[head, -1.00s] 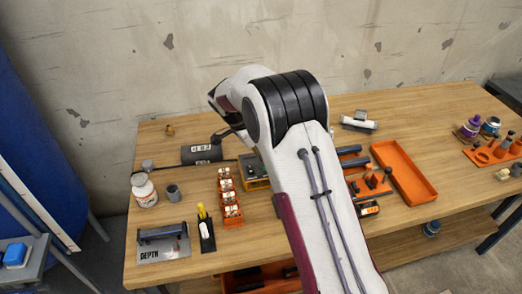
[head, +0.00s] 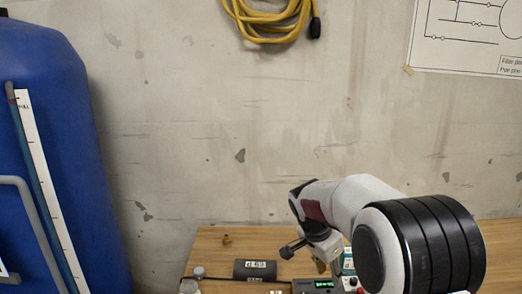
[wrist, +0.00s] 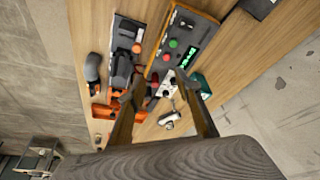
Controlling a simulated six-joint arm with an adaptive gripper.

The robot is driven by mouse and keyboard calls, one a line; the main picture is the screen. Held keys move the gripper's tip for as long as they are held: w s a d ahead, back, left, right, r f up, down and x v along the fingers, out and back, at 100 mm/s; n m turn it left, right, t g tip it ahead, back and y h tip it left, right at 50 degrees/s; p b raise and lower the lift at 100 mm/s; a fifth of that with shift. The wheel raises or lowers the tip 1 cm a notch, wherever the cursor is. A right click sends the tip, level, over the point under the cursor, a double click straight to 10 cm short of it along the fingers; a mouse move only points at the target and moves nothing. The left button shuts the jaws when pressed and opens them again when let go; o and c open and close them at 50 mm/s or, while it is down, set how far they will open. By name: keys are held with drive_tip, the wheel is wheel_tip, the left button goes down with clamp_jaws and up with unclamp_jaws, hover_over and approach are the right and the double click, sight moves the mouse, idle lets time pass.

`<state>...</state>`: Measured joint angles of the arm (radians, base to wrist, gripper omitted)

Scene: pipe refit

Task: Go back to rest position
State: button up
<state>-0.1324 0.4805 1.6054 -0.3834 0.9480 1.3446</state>
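My gripper (wrist: 159,84) shows in the wrist view with its two brown fingers apart, and nothing shows held between them. In the head view my gripper (head: 321,264) is partly hidden and small, above the back of the wooden workbench (head: 212,243). In the wrist view a control box (wrist: 181,44) with a lit green display and red and green buttons lies beyond the fingertips. It also shows in the head view (head: 322,285), just below the gripper. I cannot tell the distance between them.
A dark labelled cylinder (head: 255,269) and a small brass piece (head: 227,240) are on the bench, left of the gripper. A blue tank (head: 55,130) stands at the left. A yellow cable (head: 268,20) hangs on the wall, and the air in front of the wall is clear.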

drive_tip(key=s+r+n+t+y, duration=0.1)
drive_tip(key=s+r+n, duration=0.2)
drive_tip(key=s+r, duration=0.45)
drive_tip(key=s+r+n+t+y, duration=0.15)
drive_tip(key=s+r, duration=0.25)
drive_tip(key=s, duration=0.6)
drive_tip(key=s+n+t, duration=0.1)
drive_tip(key=s+n, duration=0.6)
drive_tip(key=s, duration=1)
drive_tip(key=shift+a+f+y, duration=0.3)
drive_tip(key=shift+y, duration=0.05)
drive_tip(key=shift+s, duration=0.1)
